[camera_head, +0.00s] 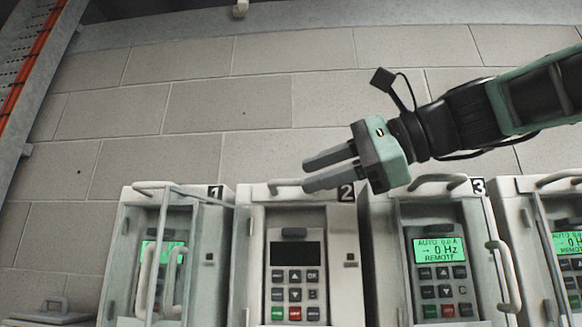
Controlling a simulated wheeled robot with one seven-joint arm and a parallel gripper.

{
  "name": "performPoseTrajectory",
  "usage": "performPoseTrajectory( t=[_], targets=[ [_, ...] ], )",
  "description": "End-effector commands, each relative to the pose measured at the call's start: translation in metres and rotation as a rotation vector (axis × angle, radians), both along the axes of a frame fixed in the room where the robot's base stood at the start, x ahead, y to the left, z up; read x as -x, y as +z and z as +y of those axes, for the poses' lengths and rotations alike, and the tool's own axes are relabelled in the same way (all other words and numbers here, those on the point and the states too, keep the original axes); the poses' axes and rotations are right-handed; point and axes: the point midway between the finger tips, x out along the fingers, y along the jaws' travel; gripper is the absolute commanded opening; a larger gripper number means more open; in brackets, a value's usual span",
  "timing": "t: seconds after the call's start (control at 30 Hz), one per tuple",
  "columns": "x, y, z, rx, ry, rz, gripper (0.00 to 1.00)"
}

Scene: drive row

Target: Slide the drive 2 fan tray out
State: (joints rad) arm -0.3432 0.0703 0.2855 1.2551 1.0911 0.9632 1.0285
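Drive 2 (342,240) is a pale grey cabinet in the row, marked by a black "2" label (346,193). Its display (295,253) is dark, above a keypad. A pale bar handle (284,184) shows at its top edge, presumably the fan tray's; its right part is hidden behind my gripper. My gripper (305,175) comes in from the right, with two grey fingers pointing left over the top of drive 2. The fingers are apart with a narrow empty gap. The lower fingertip overlaps the handle in the picture; I cannot tell whether they touch.
Drive 1 (216,240), left, has a lit green display behind handles and frame bars. Drive 3 (386,250), right, reads "0 Hz" and has a side handle (503,275). Another lit drive (542,270) stands far right. A block wall (230,105) rises behind.

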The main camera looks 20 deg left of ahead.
Motion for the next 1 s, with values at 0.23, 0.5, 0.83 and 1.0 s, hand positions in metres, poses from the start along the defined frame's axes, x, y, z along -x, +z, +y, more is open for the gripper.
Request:
performPoseTrajectory(
  t=[0.23,0.5,0.83,1.0],
  targets=[
    [-0.003,-0.006,0.037,0.001,0.002,0.001,0.33],
    [-0.004,-0.01,0.047,0.001,-0.001,-0.001,0.33],
    [-0.004,-0.011,0.047,0.001,0.001,0.0,0.0],
    [-0.004,-0.012,0.048,0.003,0.002,0.001,0.0]
  ],
)
